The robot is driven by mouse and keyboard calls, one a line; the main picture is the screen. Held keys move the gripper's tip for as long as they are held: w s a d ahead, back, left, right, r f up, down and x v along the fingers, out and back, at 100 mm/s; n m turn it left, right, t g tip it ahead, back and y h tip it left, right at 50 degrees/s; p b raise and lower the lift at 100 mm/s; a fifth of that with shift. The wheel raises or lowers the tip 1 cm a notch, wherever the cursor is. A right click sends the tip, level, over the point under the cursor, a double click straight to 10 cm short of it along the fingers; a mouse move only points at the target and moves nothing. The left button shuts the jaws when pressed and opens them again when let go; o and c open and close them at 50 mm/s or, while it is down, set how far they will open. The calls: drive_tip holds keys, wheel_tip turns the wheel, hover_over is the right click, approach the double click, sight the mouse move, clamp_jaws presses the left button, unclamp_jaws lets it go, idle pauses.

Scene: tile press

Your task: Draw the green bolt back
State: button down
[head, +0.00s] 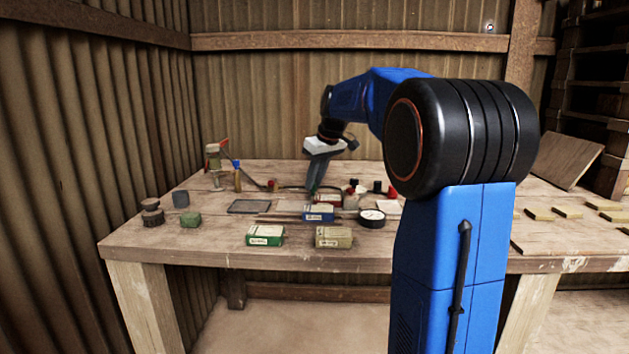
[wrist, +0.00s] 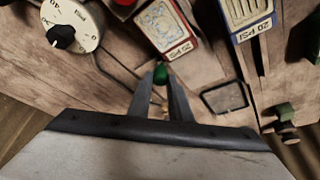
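A small round green knob (wrist: 160,73), seemingly the end of the green bolt, shows at my fingertips in the wrist view. My gripper (wrist: 161,80) points at it, with one finger on each side. The gap between the tips looks about as wide as the knob, but I cannot tell whether the fingers touch it. The bolt's shaft and bracket are not clear to me. In the head view my gripper (head: 313,188) reaches down to the middle of the bench, behind the blue-labelled box (head: 318,214), and the knob is too small to make out.
The wooden bench (head: 190,255) holds a green box (head: 265,236) and a tan box (head: 333,237) near the front. A round white dial (head: 372,216) stands right of the blue-labelled box. A red-labelled box (wrist: 167,27) lies close beyond my fingertips. A dark wire frame (wrist: 225,97) lies right of them.

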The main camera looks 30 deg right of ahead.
drive_tip(key=shift+w+d, duration=0.6)
drive_tip(key=shift+w, duration=0.35)
drive_tip(key=shift+w+d, duration=0.6)
drive_tip(key=shift+w, duration=0.3)
drive_tip(key=c, duration=1.6)
unclamp_jaws()
drive_tip(key=v, duration=1.7)
drive_tip(key=shift+d+r, duration=0.1)
drive_tip(key=shift+r, duration=0.15)
